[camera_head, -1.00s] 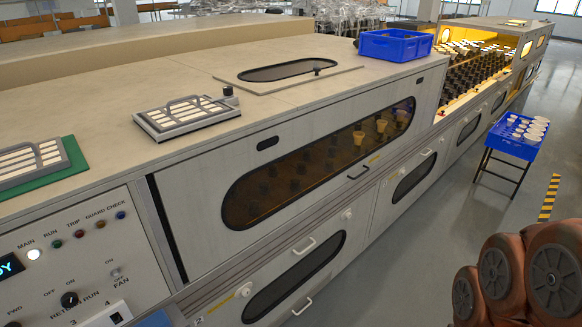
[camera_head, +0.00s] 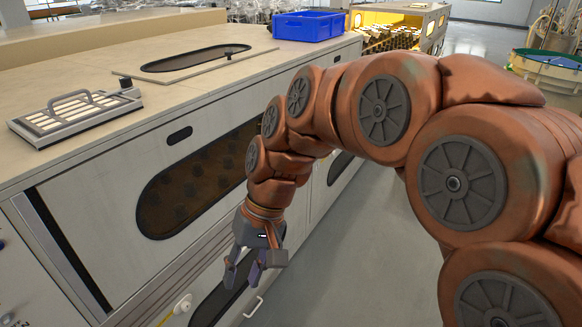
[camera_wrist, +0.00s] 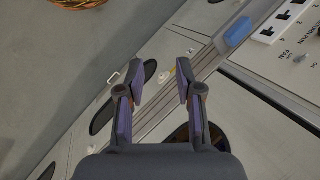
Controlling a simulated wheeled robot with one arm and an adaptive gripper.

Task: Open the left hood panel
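The left hood panel (camera_head: 105,215) is the pale upper front panel of the machine, with a long dark rounded window (camera_head: 185,190). It looks shut. My arm covers the panel's right part, and its handle is hidden. It also shows at the lower right in the wrist view (camera_wrist: 262,120), its window partly behind my gripper. My gripper (camera_head: 243,280) points down in front of the machine, low beside the lower door with a dark window (camera_head: 215,300). Its fingers are spread and empty, as the wrist view also shows (camera_wrist: 160,68).
A lower door handle (camera_head: 253,307) and a round white knob (camera_head: 182,304) are near my gripper. On the machine top are a slatted tray (camera_head: 45,132), an oval-windowed lid (camera_head: 130,75) and a blue crate (camera_head: 308,27). The aisle floor (camera_head: 350,255) is clear.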

